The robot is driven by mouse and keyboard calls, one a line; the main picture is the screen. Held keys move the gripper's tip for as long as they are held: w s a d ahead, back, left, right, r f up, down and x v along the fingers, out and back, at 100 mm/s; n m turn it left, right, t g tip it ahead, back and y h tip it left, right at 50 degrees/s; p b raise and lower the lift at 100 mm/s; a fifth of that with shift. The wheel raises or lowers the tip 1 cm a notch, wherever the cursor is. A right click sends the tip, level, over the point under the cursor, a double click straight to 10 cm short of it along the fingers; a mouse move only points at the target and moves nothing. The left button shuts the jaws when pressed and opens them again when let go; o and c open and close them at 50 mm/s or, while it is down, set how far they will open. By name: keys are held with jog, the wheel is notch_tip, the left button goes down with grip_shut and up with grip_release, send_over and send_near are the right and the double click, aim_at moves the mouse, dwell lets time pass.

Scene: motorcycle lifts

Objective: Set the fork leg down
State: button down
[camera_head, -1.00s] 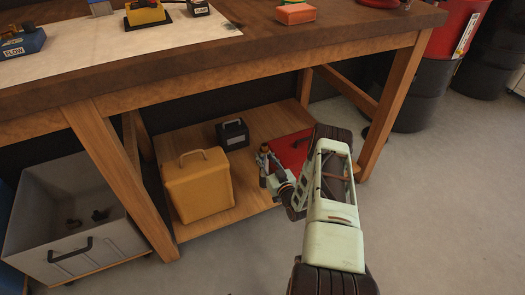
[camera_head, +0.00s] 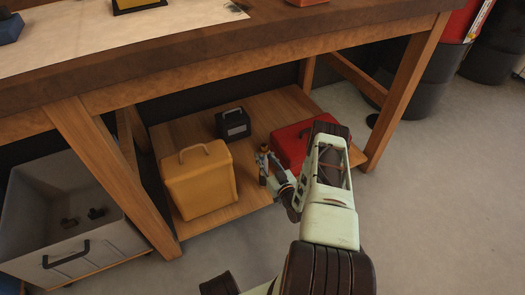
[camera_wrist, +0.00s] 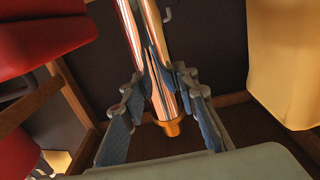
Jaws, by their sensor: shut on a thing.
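The fork leg (camera_wrist: 137,28) is a shiny copper-coloured tube with a brass-coloured end. It crosses the upper middle of the wrist view. My gripper (camera_wrist: 160,82) is shut on it near that end, with a finger on each side. The fork leg (camera_head: 263,170) looks small and roughly upright there. I cannot tell whether its lower end touches the shelf.
A yellow box (camera_head: 200,182) stands left of my gripper. A small black case (camera_head: 233,125) is behind, and a red box (camera_head: 292,143) is on the right, partly behind my arm. Bench legs (camera_head: 112,175) flank the shelf. A grey bin (camera_head: 75,225) stands left.

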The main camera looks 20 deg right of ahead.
jog(key=shift+w+r, duration=0.1)
jog(key=shift+r, duration=0.1)
jog(key=shift+f, duration=0.15)
jog(key=c, duration=1.5)
grip_release()
jog(key=shift+f, duration=0.15)
